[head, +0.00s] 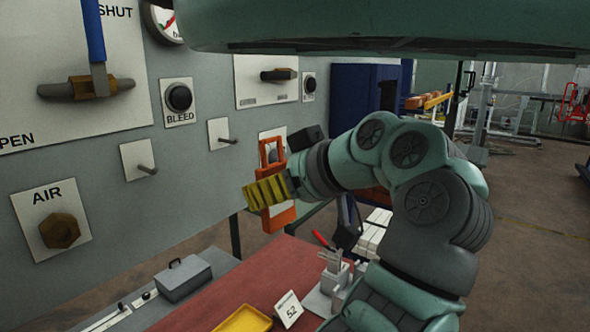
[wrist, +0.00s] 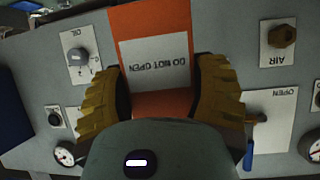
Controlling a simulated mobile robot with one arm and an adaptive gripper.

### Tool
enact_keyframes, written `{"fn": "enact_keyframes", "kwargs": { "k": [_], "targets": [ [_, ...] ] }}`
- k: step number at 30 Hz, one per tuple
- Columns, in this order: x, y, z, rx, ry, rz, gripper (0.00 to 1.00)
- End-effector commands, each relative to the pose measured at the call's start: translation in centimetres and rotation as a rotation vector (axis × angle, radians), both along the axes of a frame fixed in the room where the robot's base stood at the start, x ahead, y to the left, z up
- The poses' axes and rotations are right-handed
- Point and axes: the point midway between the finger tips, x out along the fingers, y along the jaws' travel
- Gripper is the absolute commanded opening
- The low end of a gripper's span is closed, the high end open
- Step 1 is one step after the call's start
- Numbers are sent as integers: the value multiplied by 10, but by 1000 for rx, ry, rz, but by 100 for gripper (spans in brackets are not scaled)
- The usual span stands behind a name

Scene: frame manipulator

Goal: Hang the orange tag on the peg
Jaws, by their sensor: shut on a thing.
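The orange tag (head: 280,217) is upright in my gripper (head: 265,191), with its open loop at the top and its solid body below the yellow fingers. In the wrist view, the tag (wrist: 134,20) carries a white label reading DO NOT OPEN, upside down, between the two fingers of my gripper (wrist: 155,85). The gripper is shut on the tag. Two grey pegs stick out of white plates on the panel: a nearer peg (head: 148,170) and a farther peg (head: 230,141). Both are bare. The tag is apart from them, to their right in the head view.
The grey panel also bears a BLEED button (head: 179,97), an AIR knob (head: 60,231) and a blue-handled valve (head: 94,40).

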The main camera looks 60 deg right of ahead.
Motion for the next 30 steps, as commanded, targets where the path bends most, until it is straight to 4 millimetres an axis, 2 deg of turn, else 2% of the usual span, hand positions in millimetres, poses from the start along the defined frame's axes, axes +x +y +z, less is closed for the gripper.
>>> {"fn": "enact_keyframes", "kwargs": {
  "k": [9, 15, 21, 30],
  "targets": [
    [33, 58, -7, 15, 58, 29, 19],
    [48, 85, -17, 20, 83, 52, 19],
    [54, 95, -21, 24, 88, 62, 19],
    [66, 92, -22, 22, 87, 62, 19]
  ]
}}
